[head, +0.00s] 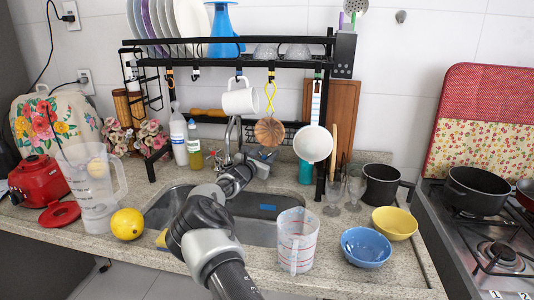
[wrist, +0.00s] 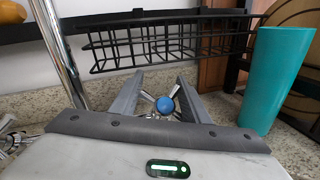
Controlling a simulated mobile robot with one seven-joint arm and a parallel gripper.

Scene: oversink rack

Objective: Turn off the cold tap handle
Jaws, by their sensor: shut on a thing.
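The cold tap handle (wrist: 164,104) is a chrome cross handle with a blue round cap. In the wrist view it sits between the two grey fingers of my gripper (wrist: 158,95). The fingers are closed on its spokes, with the blue cap showing between them. In the head view my gripper (head: 250,165) is behind the sink at the tap base, and it hides the handle there. The chrome faucet spout (head: 231,133) rises just left of my gripper; it also shows at the left of the wrist view (wrist: 62,50). Whether water runs cannot be told.
A black over-sink rack (head: 215,61) stands above, with a white mug (head: 241,98) and utensils hanging low near my arm. A teal cup (wrist: 275,80) stands close on the right. A measuring cup (head: 297,240) and blue bowl (head: 366,247) stand right of the sink.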

